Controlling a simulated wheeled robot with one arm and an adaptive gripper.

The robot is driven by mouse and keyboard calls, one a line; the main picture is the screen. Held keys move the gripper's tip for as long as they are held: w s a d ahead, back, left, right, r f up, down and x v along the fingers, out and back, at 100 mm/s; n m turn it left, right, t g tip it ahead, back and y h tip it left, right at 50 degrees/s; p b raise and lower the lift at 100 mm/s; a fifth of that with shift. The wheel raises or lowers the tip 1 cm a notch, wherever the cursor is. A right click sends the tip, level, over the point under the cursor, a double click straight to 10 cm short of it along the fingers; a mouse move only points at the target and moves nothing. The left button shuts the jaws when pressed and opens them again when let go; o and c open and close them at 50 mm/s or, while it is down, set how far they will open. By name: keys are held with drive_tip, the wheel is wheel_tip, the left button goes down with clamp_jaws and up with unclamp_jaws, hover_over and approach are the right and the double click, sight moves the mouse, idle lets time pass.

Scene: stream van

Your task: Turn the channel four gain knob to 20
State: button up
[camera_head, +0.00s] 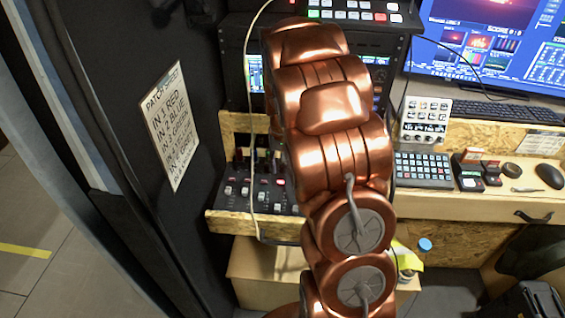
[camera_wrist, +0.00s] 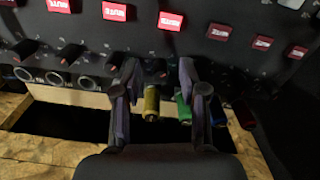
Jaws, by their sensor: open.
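The mixer panel (camera_head: 243,188) sits on the wooden desk, left of my copper arm, which hides part of it and my gripper in the head view. In the wrist view, my gripper (camera_wrist: 158,68) is open, its two dark fingers pointing at the panel. A small dark knob with a red mark (camera_wrist: 154,70) lies between the fingertips, with no clear contact visible. Another dark knob (camera_wrist: 112,63) is just left of the left finger, and a further one (camera_wrist: 68,54) lies farther left. Channel numbers and the scale are too small to read, so I cannot tell which knob is channel four.
Lit red mute buttons (camera_wrist: 170,21) run across the panel. Yellow (camera_wrist: 151,104) and green (camera_wrist: 183,110) plugs stick out below the knobs. A patch-list sign (camera_head: 170,125) hangs on the left wall. A keypad (camera_head: 422,170) and mouse (camera_head: 549,176) are on the right.

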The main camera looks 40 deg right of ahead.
drive_tip(key=shift+c, duration=0.3)
clamp_jaws()
drive_tip(key=shift+m, duration=0.4)
drive_tip(key=m+b, duration=0.1)
drive_tip(key=m, duration=0.2)
drive_tip(key=shift+m, duration=0.4)
drive_tip(key=m, duration=0.4)
drive_tip(key=shift+b, duration=0.3)
drive_tip(key=m, duration=0.5)
drive_tip(key=shift+r+p, duration=0.1)
drive_tip(key=shift+p, duration=0.25)
drive_tip(key=m+p, duration=0.1)
drive_tip(key=m, duration=0.3)
